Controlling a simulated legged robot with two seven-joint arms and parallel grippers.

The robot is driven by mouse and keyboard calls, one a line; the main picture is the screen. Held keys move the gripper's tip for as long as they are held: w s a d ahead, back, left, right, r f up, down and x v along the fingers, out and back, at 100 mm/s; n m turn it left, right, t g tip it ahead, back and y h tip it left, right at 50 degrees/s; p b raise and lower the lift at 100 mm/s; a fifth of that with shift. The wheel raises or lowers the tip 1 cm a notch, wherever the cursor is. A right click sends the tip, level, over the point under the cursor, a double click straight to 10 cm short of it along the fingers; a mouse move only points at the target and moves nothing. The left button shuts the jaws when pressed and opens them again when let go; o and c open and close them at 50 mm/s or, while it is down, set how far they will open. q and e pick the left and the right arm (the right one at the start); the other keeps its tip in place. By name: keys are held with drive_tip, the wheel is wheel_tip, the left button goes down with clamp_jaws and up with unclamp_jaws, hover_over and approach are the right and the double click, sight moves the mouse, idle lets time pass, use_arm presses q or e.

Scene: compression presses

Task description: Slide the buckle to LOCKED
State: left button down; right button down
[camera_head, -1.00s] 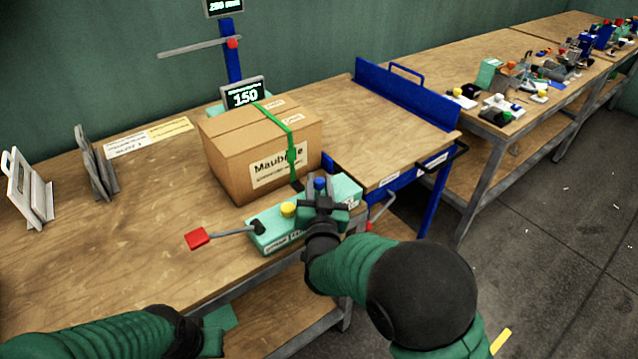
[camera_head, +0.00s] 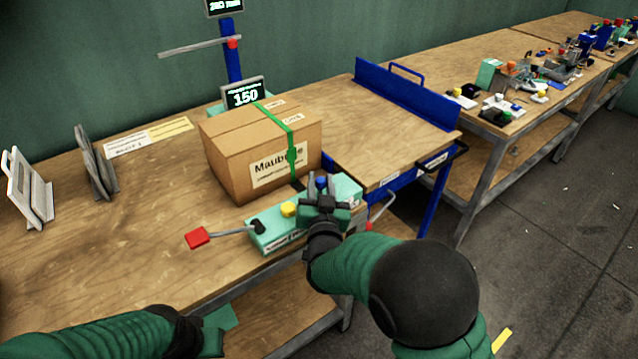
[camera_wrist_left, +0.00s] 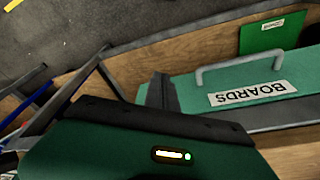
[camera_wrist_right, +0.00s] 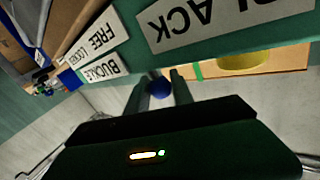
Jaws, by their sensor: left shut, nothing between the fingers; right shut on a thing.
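A mint-green tensioner block (camera_head: 272,239) sits at the bench's front edge. It carries a blue knob (camera_head: 321,182), a yellow knob (camera_head: 289,209) and a lever with a red grip (camera_head: 199,238). My right gripper (camera_head: 322,198) is over the block's right part, shut on the blue knob. In the right wrist view the blue knob (camera_wrist_right: 158,88) shows between the fingertips, near the BUCKLE label (camera_wrist_right: 103,68) and the FREE/LOCKED label (camera_wrist_right: 97,36). My left gripper (camera_wrist_left: 161,90) is shut and empty, low at the front, by a green BOARDS box (camera_wrist_left: 290,72).
A strapped cardboard box (camera_head: 232,170) stands directly behind the block. A blue-framed side table (camera_head: 385,145) adjoins on the right. A blue post with a 150 display (camera_head: 243,94) stands behind.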

drive_tip(key=w+d, duration=0.1)
drive_tip(key=d, duration=0.2)
drive_tip(key=w+d+b, duration=0.1)
drive_tip(key=shift+w+d, duration=0.2)
drive_tip(key=shift+w, duration=0.1)
drive_tip(key=shift+r, duration=0.1)
drive_tip(key=c, duration=1.3)
unclamp_jaws()
drive_tip(key=shift+c, duration=0.2)
drive_tip(key=shift+o, duration=1.2)
drive_tip(key=s+p, duration=0.7)
drive_tip(key=s, duration=0.9)
drive_tip(key=shift+s+a, duration=0.4)
